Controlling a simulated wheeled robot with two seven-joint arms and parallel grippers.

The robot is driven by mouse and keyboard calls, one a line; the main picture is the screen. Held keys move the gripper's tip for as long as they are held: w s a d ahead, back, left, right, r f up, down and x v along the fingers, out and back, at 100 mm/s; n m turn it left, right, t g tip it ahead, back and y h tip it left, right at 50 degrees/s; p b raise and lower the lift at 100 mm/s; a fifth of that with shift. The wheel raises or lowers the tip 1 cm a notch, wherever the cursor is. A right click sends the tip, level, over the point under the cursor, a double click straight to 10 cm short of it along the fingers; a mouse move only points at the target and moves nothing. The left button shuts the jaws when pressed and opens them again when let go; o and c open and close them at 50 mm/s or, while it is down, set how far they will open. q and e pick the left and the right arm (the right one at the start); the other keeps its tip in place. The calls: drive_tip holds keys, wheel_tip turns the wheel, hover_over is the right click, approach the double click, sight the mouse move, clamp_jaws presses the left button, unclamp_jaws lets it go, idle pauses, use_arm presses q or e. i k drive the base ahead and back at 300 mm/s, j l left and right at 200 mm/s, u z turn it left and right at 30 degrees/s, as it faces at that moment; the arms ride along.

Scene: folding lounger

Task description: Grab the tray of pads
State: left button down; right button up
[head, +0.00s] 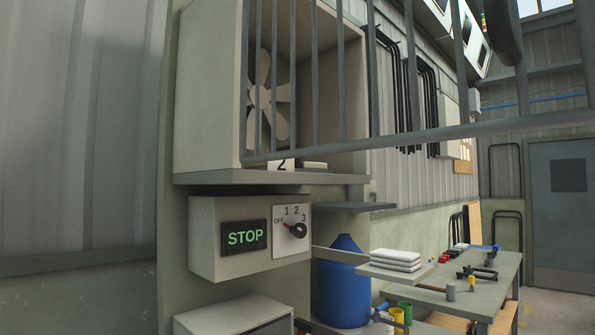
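A stack of white pads (396,257) lies on a thin grey tray (397,275). The tray is in the lower right of the head view, near the left end of a grey workbench. The pads look neatly piled and flat. Whether the tray rests on the bench or on a separate support is hard to tell. Neither of my grippers shows in the head view.
A blue drum (341,282) stands just left of the tray. A control box with a STOP sign (244,237) and a dial is on the left. Grey bars (430,135) cross the upper view. The workbench (497,293) holds several small parts.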

sight(292, 165)
drive_tip(key=i+l+u, duration=0.15)
drive_tip(key=l+u, duration=0.25)
drive_tip(key=i+l+u, duration=0.15)
drive_tip(key=l+u, duration=0.15)
drive_tip(key=u, duration=0.15)
drive_tip(key=l+u, duration=0.85)
drive_tip(key=k+l+u, duration=0.1)
drive_tip(key=l+u, duration=0.3)
